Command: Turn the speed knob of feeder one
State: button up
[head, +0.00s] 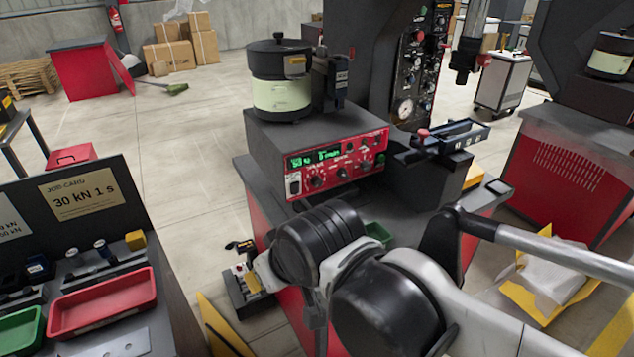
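A bowl feeder (281,92) with a pale green band and dark lid stands on a dark box. The box's red control panel (330,172) faces me, with a lit green display (315,157). Several small dark knobs sit below and beside the display, one of them at the panel's lower left (317,182). Their labels are too small to read, so I cannot tell which is the speed knob. My arm's dark joints and pale links fill the lower middle and right, below and in front of the panel.
A dark clamp-like device (455,137) stands right of the panel. A second bowl feeder (609,55) is at the far right. At the left, a bench holds a red tray (103,302), a green tray (20,330) and a sign (80,194). Open floor lies between.

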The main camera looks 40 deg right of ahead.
aim_at(316, 181)
jog(key=k+l+u, duration=0.1)
jog(key=k+l, duration=0.3)
jog(key=k+l+u, duration=0.15)
jog(key=k+l, duration=0.25)
jog(key=k, duration=0.15)
